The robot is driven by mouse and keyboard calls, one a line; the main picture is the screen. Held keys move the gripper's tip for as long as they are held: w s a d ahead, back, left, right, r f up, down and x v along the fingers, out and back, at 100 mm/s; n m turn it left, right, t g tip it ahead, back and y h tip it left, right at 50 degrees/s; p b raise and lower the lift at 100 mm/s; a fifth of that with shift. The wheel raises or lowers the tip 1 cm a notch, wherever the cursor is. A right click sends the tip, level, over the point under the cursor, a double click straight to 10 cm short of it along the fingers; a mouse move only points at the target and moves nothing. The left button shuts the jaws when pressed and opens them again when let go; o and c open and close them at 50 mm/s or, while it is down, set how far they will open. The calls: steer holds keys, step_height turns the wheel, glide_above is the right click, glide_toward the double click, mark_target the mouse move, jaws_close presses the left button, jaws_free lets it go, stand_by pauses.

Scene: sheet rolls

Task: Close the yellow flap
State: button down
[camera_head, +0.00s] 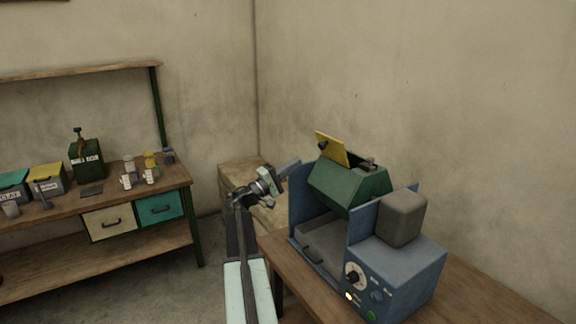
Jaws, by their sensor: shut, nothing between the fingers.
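The yellow flap (331,149) stands raised and tilted on top of the green hood (345,186) of a blue machine, with a small dark knob on its face. My gripper (287,170) is shut and empty. In the picture it is left of the flap and a little lower, beside the machine's left wall, and apart from the flap. My arm reaches up from the bottom of the view. The opening behind the flap is mostly hidden.
The blue machine (412,274) with knobs and a grey block (403,217) stands on a wooden table (482,290). A workbench (75,215) at left holds bins, a green canister (87,160) and small jars. A wooden cabinet (238,174) stands in the corner. Floor between is open.

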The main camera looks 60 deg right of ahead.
mark_target(319, 146)
steer(key=p+x, duration=0.2)
steer(key=x, duration=0.6)
steer(key=shift+s+d+r+p, duration=0.1)
steer(key=shift+s+d+p, duration=0.1)
steer(key=shift+p, duration=0.1)
steer(key=shift+w, duration=0.1)
